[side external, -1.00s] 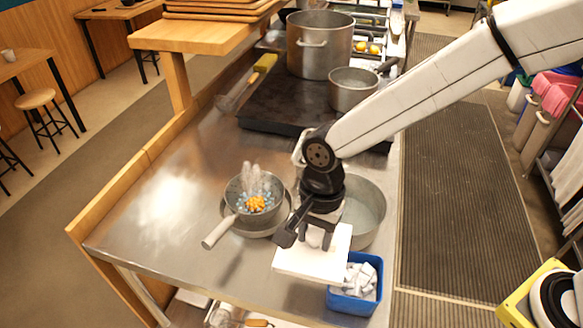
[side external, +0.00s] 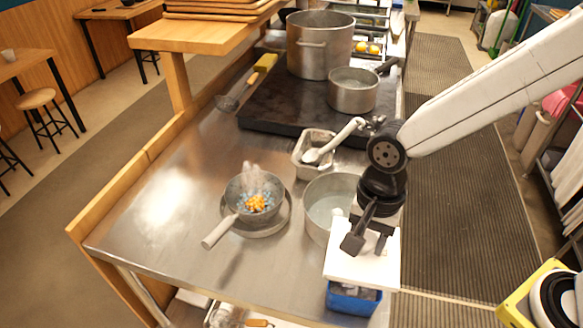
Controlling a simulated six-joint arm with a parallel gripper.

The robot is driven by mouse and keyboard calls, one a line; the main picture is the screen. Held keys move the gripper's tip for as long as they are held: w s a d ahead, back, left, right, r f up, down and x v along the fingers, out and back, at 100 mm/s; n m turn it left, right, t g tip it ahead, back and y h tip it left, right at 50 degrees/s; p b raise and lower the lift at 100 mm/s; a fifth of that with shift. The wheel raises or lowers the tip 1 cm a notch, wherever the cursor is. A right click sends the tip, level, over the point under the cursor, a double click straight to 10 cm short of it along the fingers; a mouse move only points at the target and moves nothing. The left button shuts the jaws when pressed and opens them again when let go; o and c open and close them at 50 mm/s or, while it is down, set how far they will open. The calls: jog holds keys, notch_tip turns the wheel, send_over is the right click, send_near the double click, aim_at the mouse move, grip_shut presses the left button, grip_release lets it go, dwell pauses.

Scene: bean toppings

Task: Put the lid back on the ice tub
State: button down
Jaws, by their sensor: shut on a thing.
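A flat white square lid (side external: 350,263) is held level by my gripper (side external: 367,238), which is shut on the lid's top from above. The blue ice tub (side external: 352,299) is at the near right edge of the steel counter. The lid hangs over the tub and hides most of its opening in this view. A dark strip of the tub's inside shows below the lid's front edge, and the ice is mostly hidden. The lid looks above the tub; I cannot tell the exact gap.
A wide steel bowl (side external: 319,213) stands just behind the lid. A small pan (side external: 232,217) with orange and blue bits is to the left. A rectangular container (side external: 303,163) with a white-handled scoop sits behind the bowl. The near-left counter is clear.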

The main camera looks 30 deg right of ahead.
notch_tip(320, 180, down, 6)
dwell(0.9)
jog(key=shift+f, duration=0.55)
dwell(2.5)
grip_release()
dwell(0.4)
jog(key=shift+r, duration=0.2)
dwell(0.4)
jog(key=shift+r, duration=3.35)
jog(key=shift+c, duration=0.2)
grip_shut()
